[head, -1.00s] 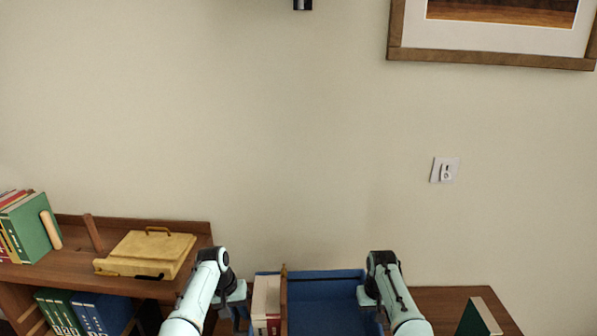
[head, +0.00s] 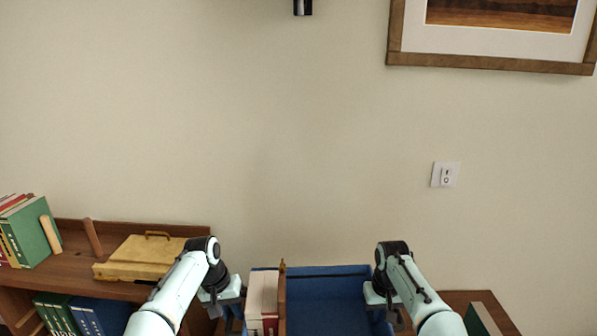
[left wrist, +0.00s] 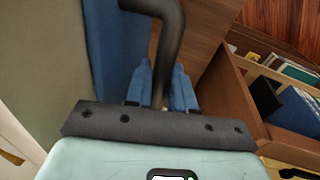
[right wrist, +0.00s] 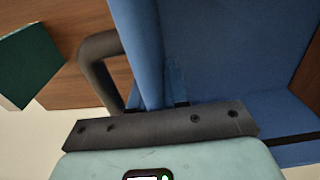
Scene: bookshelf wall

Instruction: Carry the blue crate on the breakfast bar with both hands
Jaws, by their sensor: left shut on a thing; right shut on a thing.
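The blue crate (head: 325,300) is at the bottom middle of the head view, its lower part cut off. A wooden divider (head: 282,300) splits it; pale and red books (head: 262,298) stand in the left compartment and the visible right part is bare. My left gripper (head: 236,308) is at its left side. In the left wrist view my left fingers (left wrist: 162,88) are shut on a dark handle (left wrist: 168,45) of the crate. My right gripper (head: 374,302) is at its right side.
A wooden bookshelf (head: 75,283) stands at the left with books and a yellow box (head: 140,257) on top. A wooden surface (head: 462,298) with a green book (head: 482,318) lies at the right. The wall behind carries a framed picture (head: 490,45).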

